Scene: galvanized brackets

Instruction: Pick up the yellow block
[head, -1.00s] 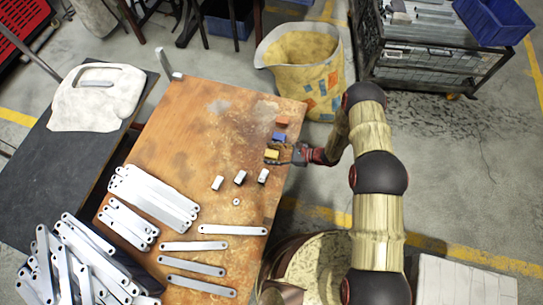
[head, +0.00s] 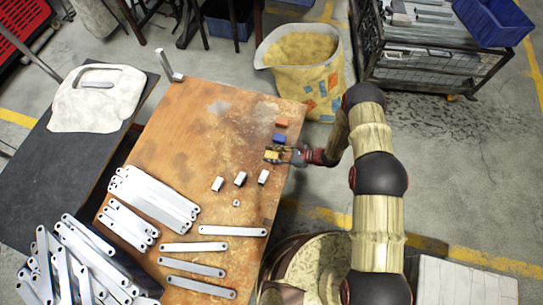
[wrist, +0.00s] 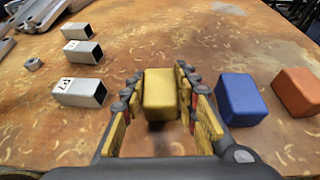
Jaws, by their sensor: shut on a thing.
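The yellow block (wrist: 160,88) stands on the rusty brown table between the fingers of my gripper (wrist: 160,100) in the wrist view. My gripper is shut on it, with one finger at each side. In the head view the yellow block (head: 271,155) is near the table's right edge, and my gripper (head: 277,154) reaches it from the right. The gripper partly covers the block there. I cannot see any gap under the block.
A blue block (wrist: 240,99) and an orange block (wrist: 297,92) stand to the right in the wrist view. Several short metal tubes (wrist: 80,92) lie to the left. Flat metal bars (head: 192,247) cover the table's near part. The table's far middle (head: 190,120) is clear.

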